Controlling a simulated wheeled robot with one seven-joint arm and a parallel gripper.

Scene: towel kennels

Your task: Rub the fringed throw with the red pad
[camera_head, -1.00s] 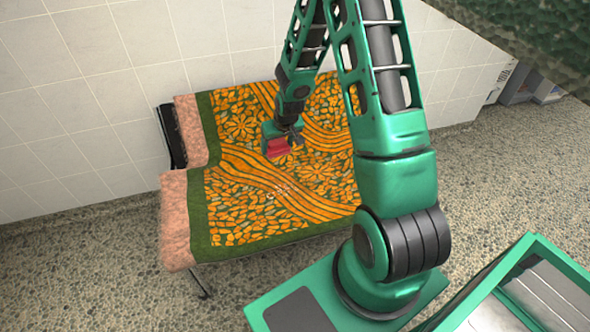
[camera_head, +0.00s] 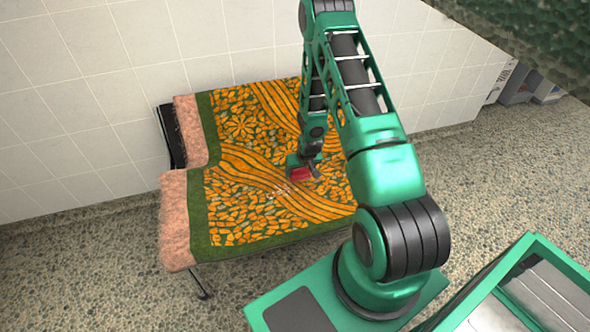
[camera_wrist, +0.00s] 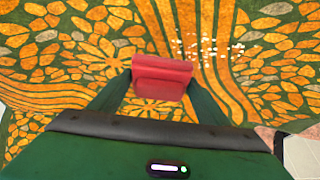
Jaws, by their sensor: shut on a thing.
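The fringed throw (camera_head: 250,215), orange and green with a leaf and stripe pattern and a pink band along its left side, lies draped over a bench-like seat. In the wrist view its pattern (camera_wrist: 60,45) fills most of the background, with a cluster of small pale specks (camera_wrist: 208,48) on it. My gripper (camera_head: 303,168) is over the middle of the throw, shut on the red pad (camera_wrist: 160,76). The pad also shows in the head view (camera_head: 301,174). I cannot tell whether the pad touches the cloth.
A white tiled wall (camera_head: 90,90) stands behind the seat. A dark seat edge (camera_head: 172,135) shows at the left. The speckled floor (camera_head: 100,285) is clear in front and at the left. Grey items (camera_head: 530,82) stand far right.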

